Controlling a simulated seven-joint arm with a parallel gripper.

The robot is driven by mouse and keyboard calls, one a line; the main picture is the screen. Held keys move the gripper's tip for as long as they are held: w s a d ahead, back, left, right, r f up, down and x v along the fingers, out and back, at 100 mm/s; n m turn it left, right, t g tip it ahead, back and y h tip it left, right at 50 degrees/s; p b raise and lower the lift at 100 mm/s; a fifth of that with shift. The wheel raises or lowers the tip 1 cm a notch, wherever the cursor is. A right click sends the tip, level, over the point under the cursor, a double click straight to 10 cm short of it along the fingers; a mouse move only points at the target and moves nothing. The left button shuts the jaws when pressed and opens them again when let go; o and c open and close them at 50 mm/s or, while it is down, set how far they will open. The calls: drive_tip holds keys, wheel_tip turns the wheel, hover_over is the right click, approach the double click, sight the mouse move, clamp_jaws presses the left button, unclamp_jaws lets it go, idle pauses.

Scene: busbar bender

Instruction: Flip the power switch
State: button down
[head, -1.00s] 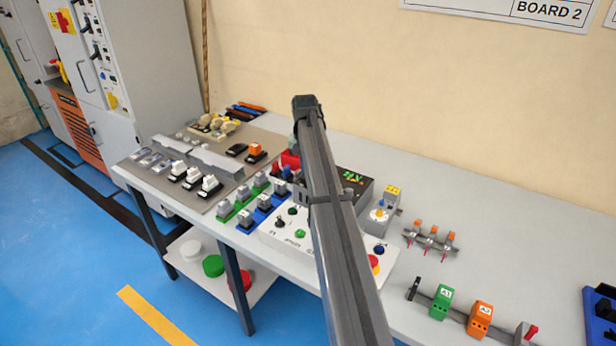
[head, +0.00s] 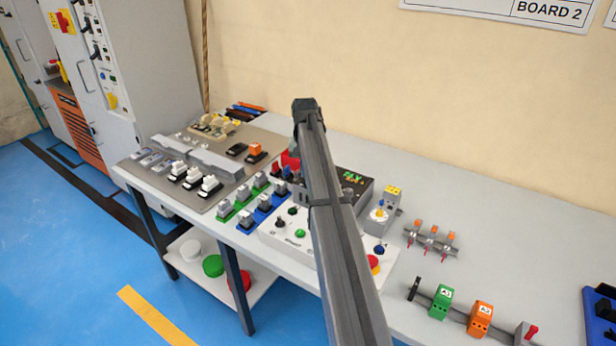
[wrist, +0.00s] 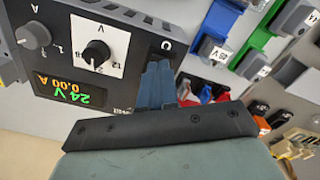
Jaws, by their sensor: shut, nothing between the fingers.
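The power supply (wrist: 95,60) is a dark box with two knobs and a lit display (wrist: 70,92) reading 24 V and 0.00 A. In the head view the same box (head: 362,186) stands on the table, partly behind my arm. My gripper (wrist: 158,72) is shut and empty, its blue-grey fingers against or just in front of the box's front panel, beside the selector knob. A white "O" mark shows just beyond the fingertips. The power switch itself is not visible; the fingers cover that part of the panel. I cannot tell whether they touch it. The head view hides my gripper behind the arm.
Green and blue racks of grey modules (head: 246,196) stand left of the supply. A white control box (head: 284,238) stands in front of it. A small device with a yellow top (head: 383,214) is to the right. Free table lies behind and right.

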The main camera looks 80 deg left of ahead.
drive_tip(key=shift+f, duration=0.5)
idle(0.3)
drive_tip(key=shift+r, duration=3.55)
